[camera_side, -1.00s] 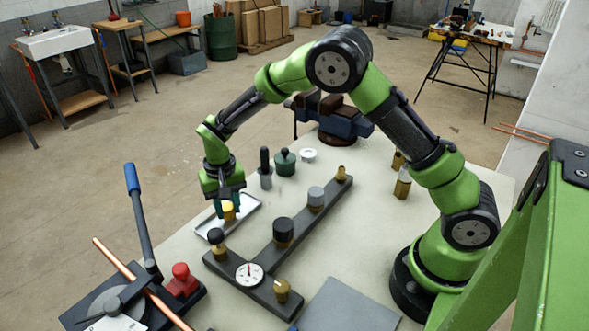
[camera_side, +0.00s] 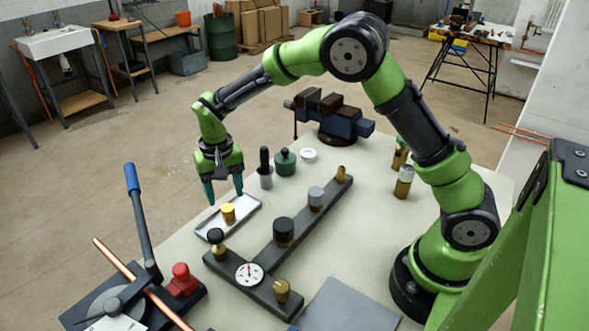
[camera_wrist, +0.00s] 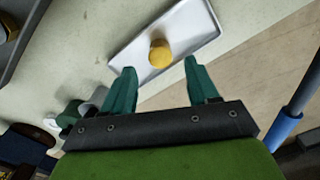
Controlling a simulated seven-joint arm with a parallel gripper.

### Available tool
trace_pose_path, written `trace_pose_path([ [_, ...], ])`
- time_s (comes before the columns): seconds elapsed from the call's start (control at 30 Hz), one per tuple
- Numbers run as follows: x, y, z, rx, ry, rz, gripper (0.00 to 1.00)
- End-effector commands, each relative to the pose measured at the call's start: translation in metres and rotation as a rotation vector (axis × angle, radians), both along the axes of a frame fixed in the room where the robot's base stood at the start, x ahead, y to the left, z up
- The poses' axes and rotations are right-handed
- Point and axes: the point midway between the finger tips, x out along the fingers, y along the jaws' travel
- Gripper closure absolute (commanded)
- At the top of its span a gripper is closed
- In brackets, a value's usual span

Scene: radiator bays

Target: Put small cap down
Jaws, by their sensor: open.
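The small cap is a yellow cylinder (camera_side: 228,212) standing in a shallow light-grey tray (camera_side: 247,205) on the bench. In the wrist view the yellow cap (camera_wrist: 161,54) sits near the middle of the tray (camera_wrist: 203,29). My gripper (camera_side: 223,194) is open and empty, above the cap and apart from it. In the wrist view its two teal fingertips (camera_wrist: 160,68) are spread wide, with the cap beyond them.
A dark T-shaped rail (camera_side: 262,257) with several capped fittings and a gauge (camera_side: 249,274) lies beside the tray. Behind are a green-lidded pot (camera_side: 285,163) and a vise (camera_side: 335,118). A pipe bender with a blue-handled lever (camera_side: 139,205) is at left.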

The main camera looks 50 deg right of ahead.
Motion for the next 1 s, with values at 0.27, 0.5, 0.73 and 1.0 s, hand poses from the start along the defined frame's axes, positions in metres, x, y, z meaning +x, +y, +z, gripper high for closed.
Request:
trace_pose_path([
  [0.27, 0.000, 0.000, 0.055, 0.001, -0.003, 0.001, 0.41],
  [0.5, -0.005, -0.003, 0.080, 0.012, -0.016, 0.001, 0.41],
  [0.73, -0.054, -0.025, 0.144, 0.102, -0.157, 0.022, 0.41],
  [1.0, -0.150, -0.047, 0.192, 0.168, -0.401, 0.072, 0.41],
])
